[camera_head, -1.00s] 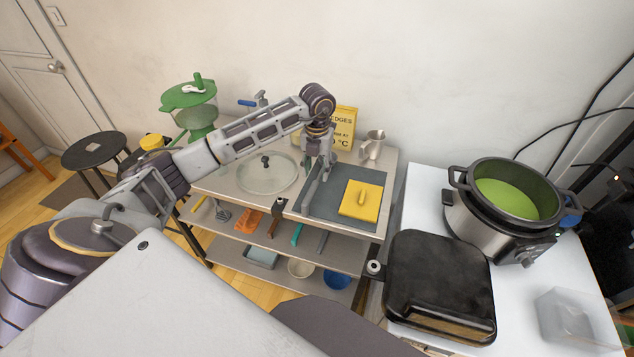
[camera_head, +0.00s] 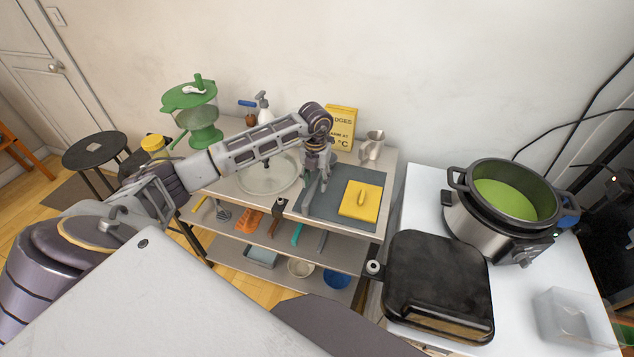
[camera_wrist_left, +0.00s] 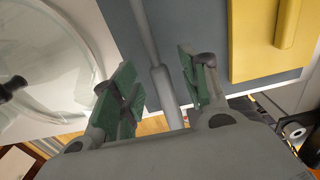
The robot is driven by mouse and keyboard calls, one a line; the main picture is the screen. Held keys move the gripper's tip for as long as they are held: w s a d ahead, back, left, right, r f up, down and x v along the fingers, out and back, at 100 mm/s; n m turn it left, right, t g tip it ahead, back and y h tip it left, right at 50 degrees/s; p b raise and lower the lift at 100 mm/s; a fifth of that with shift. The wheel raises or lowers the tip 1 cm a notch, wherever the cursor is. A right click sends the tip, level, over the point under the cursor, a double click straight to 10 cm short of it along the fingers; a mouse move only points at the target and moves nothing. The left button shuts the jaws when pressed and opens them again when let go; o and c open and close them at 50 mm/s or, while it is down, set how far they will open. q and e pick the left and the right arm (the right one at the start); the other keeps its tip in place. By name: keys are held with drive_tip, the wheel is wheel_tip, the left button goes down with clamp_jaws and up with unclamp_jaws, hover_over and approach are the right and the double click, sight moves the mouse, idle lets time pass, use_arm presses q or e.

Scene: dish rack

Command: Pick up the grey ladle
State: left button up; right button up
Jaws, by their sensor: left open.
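My left gripper (camera_head: 315,195) is over the left part of the dark grey mat (camera_head: 354,177) on the table. It is open, with green-padded fingers, in the left wrist view (camera_wrist_left: 157,72). A long thin grey rod, which looks like the handle of the grey ladle (camera_wrist_left: 146,35), runs between the two fingers, with a thicker section further down. It shows gaps to both fingers. The ladle's bowl is not visible in the left wrist view, and my gripper makes the ladle hard to make out in the head view. My right gripper is not in view.
A yellow board (camera_head: 361,201) lies on the mat, right of the gripper. A glass lid (camera_head: 262,178) lies to the left. A metal jug (camera_head: 372,145) and a yellow sign (camera_head: 342,125) stand behind. A black pan (camera_head: 440,288) and a cooker (camera_head: 510,200) occupy the right counter.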

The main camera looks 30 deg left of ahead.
use_arm(q)
drive_tip(key=shift+f, duration=1.3)
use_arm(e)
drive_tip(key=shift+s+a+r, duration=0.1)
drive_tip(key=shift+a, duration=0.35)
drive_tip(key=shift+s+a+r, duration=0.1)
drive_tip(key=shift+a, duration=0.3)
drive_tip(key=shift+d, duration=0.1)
use_arm(q)
drive_tip(key=shift+c, duration=0.9)
clamp_jaws()
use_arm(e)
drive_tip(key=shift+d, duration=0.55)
